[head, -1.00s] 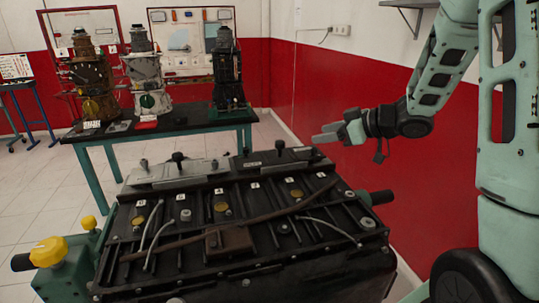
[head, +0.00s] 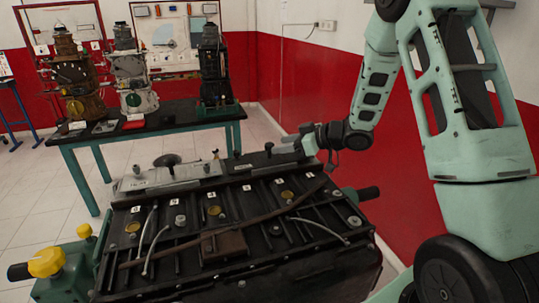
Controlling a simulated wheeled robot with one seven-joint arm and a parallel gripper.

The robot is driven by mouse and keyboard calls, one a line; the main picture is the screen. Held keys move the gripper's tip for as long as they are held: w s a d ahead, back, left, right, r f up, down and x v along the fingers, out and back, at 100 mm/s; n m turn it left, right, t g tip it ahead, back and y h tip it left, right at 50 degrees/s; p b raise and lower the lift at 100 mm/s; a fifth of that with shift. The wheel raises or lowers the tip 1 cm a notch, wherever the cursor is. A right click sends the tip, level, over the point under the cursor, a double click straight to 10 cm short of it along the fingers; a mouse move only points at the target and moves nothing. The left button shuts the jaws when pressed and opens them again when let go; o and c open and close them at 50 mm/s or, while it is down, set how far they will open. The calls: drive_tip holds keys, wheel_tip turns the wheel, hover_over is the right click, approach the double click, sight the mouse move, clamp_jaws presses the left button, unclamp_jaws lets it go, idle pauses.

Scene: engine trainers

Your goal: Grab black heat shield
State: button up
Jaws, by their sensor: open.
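The black heat shield (head: 250,163) is a dark flat plate with a knob. It lies along the far right edge of the black engine block (head: 190,225), beside a silver-grey plate (head: 170,178). My gripper (head: 290,143) comes in from the right with its pale fingers at the far right edge of the block. It is open, just right of the shield's knob and close above the shield's right end. The fingers hide part of that end, and I cannot tell whether they touch it.
A green-legged table (head: 150,138) behind the block holds several upright engine units. A yellow knob (head: 47,258) sticks out at the block's left. A red and white wall (head: 390,190) stands close on the right. Floor is free at the left.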

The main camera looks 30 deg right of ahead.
sight(271, 144)
drive_tip(key=shift+w+a+r+p, duration=0.1)
drive_tip(key=shift+w+a+p, duration=0.15)
drive_tip(key=shift+w+p, duration=0.1)
drive_tip(key=x, duration=0.1)
drive_tip(key=p+x, duration=0.2)
drive_tip(key=shift+w+a+r, duration=0.2)
drive_tip(key=shift+w+a, duration=0.05)
drive_tip(key=shift+w+a+f, duration=0.2)
drive_tip(key=shift+w+f, duration=0.1)
drive_tip(key=shift+w, duration=0.05)
clamp_jaws()
